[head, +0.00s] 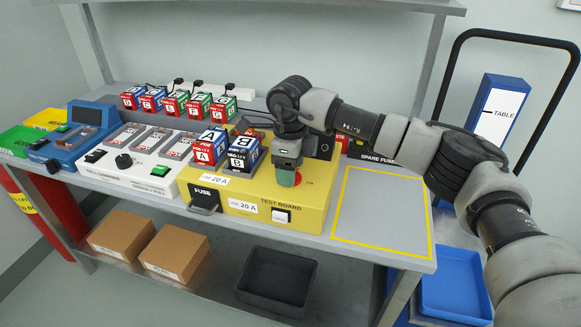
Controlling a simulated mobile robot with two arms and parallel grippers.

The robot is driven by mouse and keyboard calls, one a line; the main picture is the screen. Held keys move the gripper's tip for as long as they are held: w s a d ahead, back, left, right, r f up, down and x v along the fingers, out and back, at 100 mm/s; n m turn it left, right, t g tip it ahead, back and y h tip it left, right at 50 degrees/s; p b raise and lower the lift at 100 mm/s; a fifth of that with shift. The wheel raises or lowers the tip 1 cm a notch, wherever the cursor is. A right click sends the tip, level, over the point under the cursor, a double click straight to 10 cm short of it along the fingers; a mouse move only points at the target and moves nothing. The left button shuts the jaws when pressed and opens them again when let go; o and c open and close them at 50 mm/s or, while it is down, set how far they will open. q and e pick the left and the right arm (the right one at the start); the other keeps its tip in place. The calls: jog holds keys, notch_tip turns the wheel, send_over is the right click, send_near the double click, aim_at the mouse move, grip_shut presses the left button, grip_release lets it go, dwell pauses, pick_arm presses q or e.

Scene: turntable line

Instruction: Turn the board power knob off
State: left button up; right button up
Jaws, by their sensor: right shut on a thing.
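The yellow test board (318,193) sits on the bench shelf, right of its middle. My right gripper (286,176) points down at the top of the board, right of the A and B blocks. It is shut on the board power knob, which it almost wholly covers. A bit of red shows beside the fingertips. Small markings lie on the board just to their right, too small to read. Which way the knob points is hidden. My left gripper is not in view.
Block A (210,147) and block B (244,152) stand on the board close left of my gripper. A white charger unit (130,176) stands further left. A yellow-outlined area (380,215) to the right is clear. Several blocks stand in the back row.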

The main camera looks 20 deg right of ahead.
jog(key=shift+r, duration=0.1)
dwell(0.3)
jog(key=o, duration=0.9)
notch_tip(320, 180, up, 11)
jog(key=shift+f, duration=0.15)
